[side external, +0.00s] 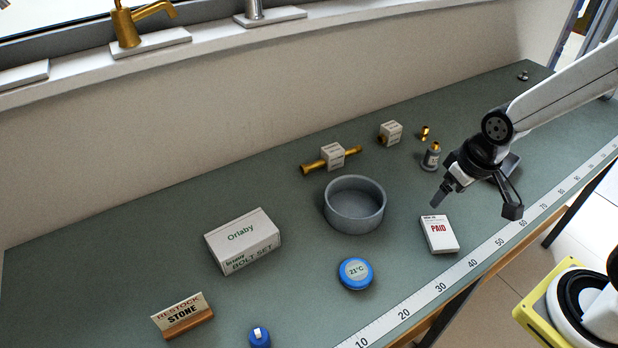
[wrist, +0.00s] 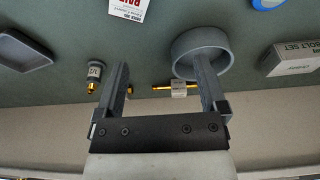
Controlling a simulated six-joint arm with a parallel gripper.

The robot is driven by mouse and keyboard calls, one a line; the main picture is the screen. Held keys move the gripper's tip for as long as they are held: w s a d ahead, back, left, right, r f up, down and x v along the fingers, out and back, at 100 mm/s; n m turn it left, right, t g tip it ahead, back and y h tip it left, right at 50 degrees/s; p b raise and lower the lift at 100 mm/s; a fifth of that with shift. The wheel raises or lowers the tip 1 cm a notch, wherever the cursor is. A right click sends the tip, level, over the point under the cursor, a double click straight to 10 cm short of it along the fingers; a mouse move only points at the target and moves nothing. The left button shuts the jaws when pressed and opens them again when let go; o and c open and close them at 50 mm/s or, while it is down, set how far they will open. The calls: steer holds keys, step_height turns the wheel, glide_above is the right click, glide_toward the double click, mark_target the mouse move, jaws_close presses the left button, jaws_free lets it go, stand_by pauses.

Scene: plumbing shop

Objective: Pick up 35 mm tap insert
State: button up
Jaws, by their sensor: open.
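Several brass fittings stand at the back of the green bench, and their labels are too small to read, so I cannot tell which is the 35 mm tap insert. A grey labelled cylinder with a brass top (side external: 431,158) stands upright; it also shows in the wrist view (wrist: 95,72). Behind it is a small brass piece (side external: 425,132). A white block with brass at its side (side external: 391,132) and a long brass fitting with a white block (side external: 332,156) are further left. My gripper (side external: 475,204) is open and empty above the bench, its fingers apart in the wrist view (wrist: 161,76).
A round grey bowl (side external: 355,217) stands left of my gripper. A white PAID card (side external: 438,234) lies in front. A grey tray (side external: 511,164) is partly behind my gripper. A bolt set box (side external: 242,243), blue disc (side external: 355,273) and sign (side external: 183,316) stand left.

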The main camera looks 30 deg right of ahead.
steer(key=shift+a, duration=0.1)
steer(key=m+g+y, duration=0.5)
steer(key=m+y, duration=0.6)
steer(key=m, duration=0.2)
glide_toward(261, 334)
steer(key=s+d, duration=0.2)
steer(key=s, duration=0.1)
steer(key=s+d, duration=0.1)
steer(key=s, duration=0.1)
steer(key=shift+d+f, duration=0.2)
steer(key=shift+f, duration=0.1)
steer(key=a+f+m+t, duration=0.1)
steer(key=a, duration=0.1)
steer(key=w+a+m+t+y, duration=0.1)
steer(key=m, duration=0.1)
steer(key=w+a+f+m+t+y, duration=0.1)
steer(key=a+m, duration=0.1)
steer(key=shift+a+f, duration=0.3)
steer(key=shift+f, duration=0.05)
steer(key=shift+w+a+f+m+t, duration=0.5)
steer(key=shift+m+t, duration=0.3)
steer(key=shift+m, duration=0.1)
steer(key=shift+a, duration=0.1)
steer(key=shift+x, duration=1.2)
steer(key=shift+a+f, duration=0.1)
